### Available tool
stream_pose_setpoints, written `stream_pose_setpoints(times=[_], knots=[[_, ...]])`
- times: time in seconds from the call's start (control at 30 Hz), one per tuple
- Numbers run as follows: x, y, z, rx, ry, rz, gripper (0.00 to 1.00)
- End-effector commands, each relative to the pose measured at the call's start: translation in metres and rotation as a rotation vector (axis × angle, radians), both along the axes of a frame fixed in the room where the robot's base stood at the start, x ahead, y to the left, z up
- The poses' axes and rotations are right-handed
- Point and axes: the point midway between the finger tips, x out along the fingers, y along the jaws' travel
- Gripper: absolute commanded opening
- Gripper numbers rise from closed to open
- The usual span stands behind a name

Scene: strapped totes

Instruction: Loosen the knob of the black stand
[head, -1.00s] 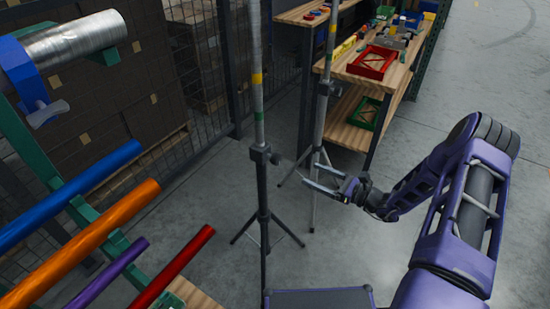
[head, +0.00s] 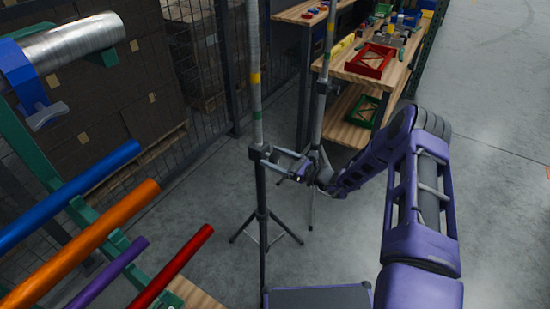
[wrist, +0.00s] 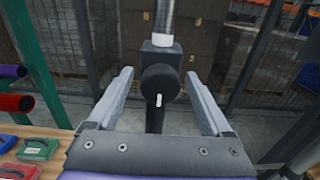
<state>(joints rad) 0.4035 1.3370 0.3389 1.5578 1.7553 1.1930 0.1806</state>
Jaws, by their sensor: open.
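The black stand (head: 262,205) stands upright on its tripod legs in the middle of the head view, with a grey pole rising from its collar. Its round black knob (wrist: 161,84) with a white mark faces me in the wrist view. My gripper (head: 272,160) is at collar height on the stand. In the wrist view its two fingers (wrist: 160,90) are open, one on each side of the knob, with a gap on both sides. In the head view the knob is hard to make out between the fingers.
A second stand (head: 316,130) with a grey pole stands close behind my gripper. A wooden workbench (head: 352,73) holds a red crate (head: 371,60). Coloured tubes (head: 95,245) on a green rack fill the left. Open floor lies right.

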Motion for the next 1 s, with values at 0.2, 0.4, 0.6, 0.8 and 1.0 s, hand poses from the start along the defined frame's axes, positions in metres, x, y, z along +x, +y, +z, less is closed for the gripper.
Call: stream_pose_setpoints(times=[0.2, 0.4, 0.6, 0.8, 1.0], knots=[[-0.0001, -0.0004, -0.0001, 0.0, 0.0, 0.0, 0.67], [-0.0002, -0.0005, 0.0, 0.0, 0.0, 0.0, 0.31], [-0.0003, -0.0006, -0.0001, 0.0, 0.0, 0.0, 0.0], [-0.0003, -0.0008, -0.0008, -0.008, -0.012, 0.0, 0.0], [0.0, -0.0015, -0.0025, -0.049, -0.073, -0.002, 0.0]])
